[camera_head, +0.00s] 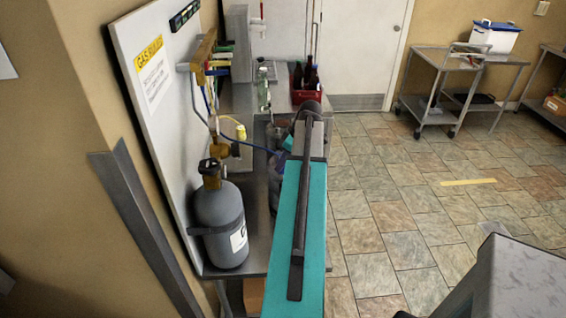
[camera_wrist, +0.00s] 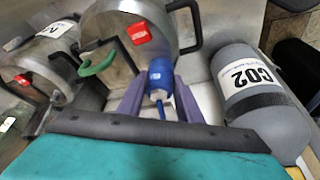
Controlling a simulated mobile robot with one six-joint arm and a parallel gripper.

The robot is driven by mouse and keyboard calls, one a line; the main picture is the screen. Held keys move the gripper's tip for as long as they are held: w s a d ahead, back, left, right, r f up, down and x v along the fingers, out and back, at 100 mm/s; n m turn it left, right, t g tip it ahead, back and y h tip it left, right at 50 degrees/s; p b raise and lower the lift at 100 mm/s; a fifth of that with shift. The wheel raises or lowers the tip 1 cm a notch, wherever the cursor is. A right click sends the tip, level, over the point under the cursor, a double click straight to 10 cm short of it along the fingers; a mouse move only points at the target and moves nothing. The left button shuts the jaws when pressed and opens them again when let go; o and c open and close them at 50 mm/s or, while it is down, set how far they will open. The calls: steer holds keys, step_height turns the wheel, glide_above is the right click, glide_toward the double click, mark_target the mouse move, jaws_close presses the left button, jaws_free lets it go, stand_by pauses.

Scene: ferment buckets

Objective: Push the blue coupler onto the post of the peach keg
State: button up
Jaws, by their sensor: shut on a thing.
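The blue coupler (camera_wrist: 160,74) is held between the purple fingers of my gripper (camera_wrist: 159,80) in the wrist view. A steel keg (camera_wrist: 112,22) with a red tag and black handles lies right behind the coupler in that view. A second steel keg (camera_wrist: 38,66) with a white label and a red tag is at the left. I cannot read which keg is peach. The post under the coupler is not clearly visible, so I cannot tell whether they touch. In the head view my arm hides most of this.
A green ring-like part (camera_wrist: 98,62) is near the kegs. A red crate (camera_head: 306,94) of bottles stands farther back.

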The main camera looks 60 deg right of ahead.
steer(key=shift+f, duration=0.1)
stand_by(0.6)
steer(key=o, duration=1.9)
steer(key=shift+r+p, duration=1.75)
steer(key=shift+r, duration=2)
